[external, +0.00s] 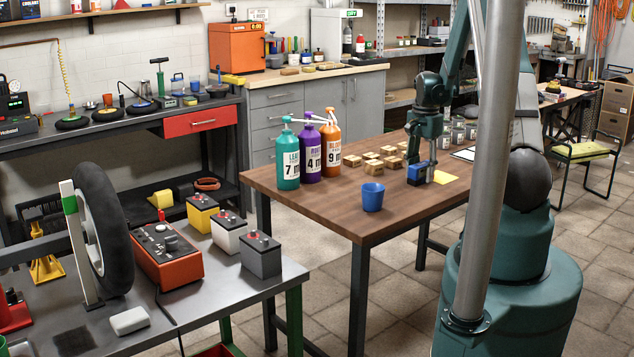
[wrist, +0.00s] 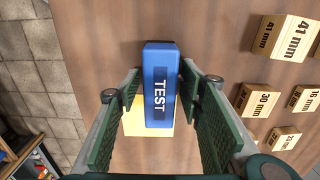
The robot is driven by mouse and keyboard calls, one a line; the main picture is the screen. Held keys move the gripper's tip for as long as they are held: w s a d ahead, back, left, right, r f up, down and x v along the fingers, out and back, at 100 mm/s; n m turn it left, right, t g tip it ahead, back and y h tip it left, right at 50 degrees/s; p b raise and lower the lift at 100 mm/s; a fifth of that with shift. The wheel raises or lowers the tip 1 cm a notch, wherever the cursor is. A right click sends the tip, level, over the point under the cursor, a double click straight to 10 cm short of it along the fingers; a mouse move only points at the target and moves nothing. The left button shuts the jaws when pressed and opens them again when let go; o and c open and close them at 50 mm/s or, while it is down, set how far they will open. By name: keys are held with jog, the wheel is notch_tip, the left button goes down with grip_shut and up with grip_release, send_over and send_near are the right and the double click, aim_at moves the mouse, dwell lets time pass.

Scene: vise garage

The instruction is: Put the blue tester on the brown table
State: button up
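The blue tester (external: 417,173), a blue block, stands on the brown table (external: 340,200) near its right part. In the wrist view the tester (wrist: 160,75) shows its face marked TEST, partly over a yellow square. My gripper (external: 427,163) is lowered over it from above. In the wrist view its two green fingers (wrist: 158,85) are open, one on each side of the tester. A gap shows at the left finger; the right finger is very close, and I cannot tell if it touches. The tester's underside is hidden.
On the brown table are a blue cup (external: 373,197), several wooden blocks (external: 375,157), three spray bottles (external: 310,150) and several jars (external: 458,132). A yellow sheet (external: 445,178) lies by the tester. A grey bench (external: 225,275) with batteries stands at front left.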

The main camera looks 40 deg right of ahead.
aim_at(420, 164)
jog(key=shift+r, duration=0.2)
jog(key=shift+r+p, duration=0.7)
jog(key=shift+r, duration=5.25)
jog(key=shift+a, duration=0.1)
jog(key=s+a+r+n+t+h, duration=0.15)
jog(key=a+r+n, duration=0.25)
jog(key=a+r, duration=0.55)
jog(key=a+r+n+t, duration=0.2)
jog(key=a+r+n, duration=0.3)
jog(key=a, duration=0.8)
jog(key=s+a+r+n+t, duration=0.2)
jog(key=s+a+n, duration=0.2)
jog(key=s+a, duration=0.3)
jog(key=s+a+r+n+t+y, duration=0.1)
jog(key=s+a+r+n, duration=0.2)
jog(key=a, duration=1)
jog(key=s+n, duration=0.2)
jog(key=s, duration=0.1)
jog(key=shift+s+a+r+t, duration=0.15)
jog(key=shift+s+r+t, duration=0.05)
jog(key=shift+s+t, duration=0.15)
